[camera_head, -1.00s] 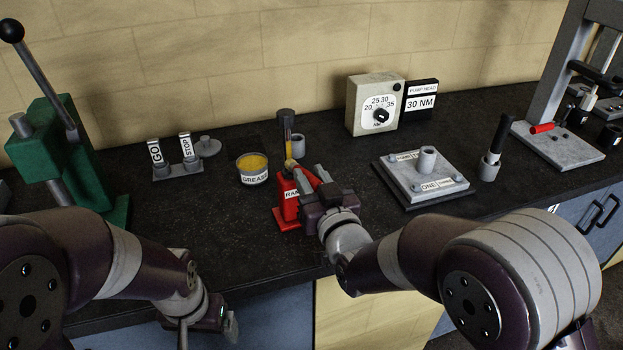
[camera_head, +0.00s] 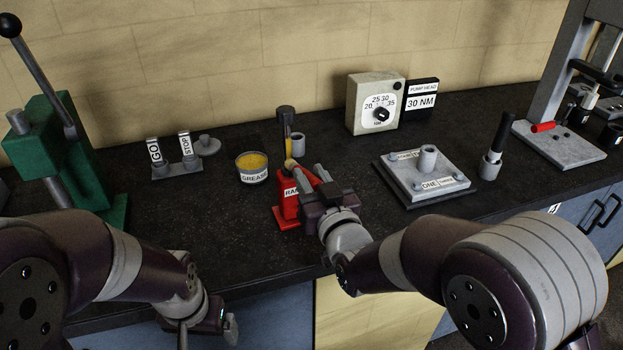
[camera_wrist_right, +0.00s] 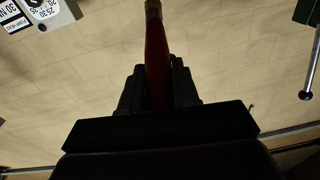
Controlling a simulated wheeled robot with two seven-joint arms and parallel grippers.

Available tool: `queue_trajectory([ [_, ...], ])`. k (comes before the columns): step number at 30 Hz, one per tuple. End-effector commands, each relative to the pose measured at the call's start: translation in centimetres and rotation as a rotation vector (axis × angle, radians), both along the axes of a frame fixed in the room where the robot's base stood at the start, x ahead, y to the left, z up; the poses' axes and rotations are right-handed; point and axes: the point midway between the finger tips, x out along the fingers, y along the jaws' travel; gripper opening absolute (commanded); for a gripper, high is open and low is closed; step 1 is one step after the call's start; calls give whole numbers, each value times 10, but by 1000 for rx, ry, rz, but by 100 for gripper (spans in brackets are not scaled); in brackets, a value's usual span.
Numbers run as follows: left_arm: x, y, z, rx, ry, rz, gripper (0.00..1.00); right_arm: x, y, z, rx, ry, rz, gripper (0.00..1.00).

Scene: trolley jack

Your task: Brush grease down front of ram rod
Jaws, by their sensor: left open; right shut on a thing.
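The red ram body (camera_head: 286,205), labelled RAM, stands near the bench's front with its upright rod (camera_head: 287,135) under a dark cap. A yellow streak shows on the rod. My right gripper (camera_head: 318,190) is shut on a brush with a red handle; the handle (camera_wrist_right: 157,60) and its ferrule (camera_wrist_right: 153,8) show in the right wrist view. The brush's tip (camera_head: 290,163) is at the rod's lower front; whether it touches is too small to tell. The grease tin (camera_head: 252,177), open with yellow grease, stands left. My left gripper (camera_head: 222,326) is open and empty, low before the bench edge.
GO and STOP tags (camera_head: 177,170) and a green press (camera_head: 60,150) are at left. A torque dial (camera_head: 373,105), a plate (camera_head: 424,175) and a grey frame (camera_head: 560,140) are at right. Bench in front of the tin is clear.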

Motion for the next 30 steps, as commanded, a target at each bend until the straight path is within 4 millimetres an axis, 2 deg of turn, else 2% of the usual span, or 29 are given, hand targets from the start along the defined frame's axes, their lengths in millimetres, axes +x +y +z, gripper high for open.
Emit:
queue_trajectory([
  [4,0,0,1,0,0,0,88,0,0,7,1,-3,0,0],
  [30,0,0,2,0,0,0,88,0,0,15,1,-2,0,0],
])
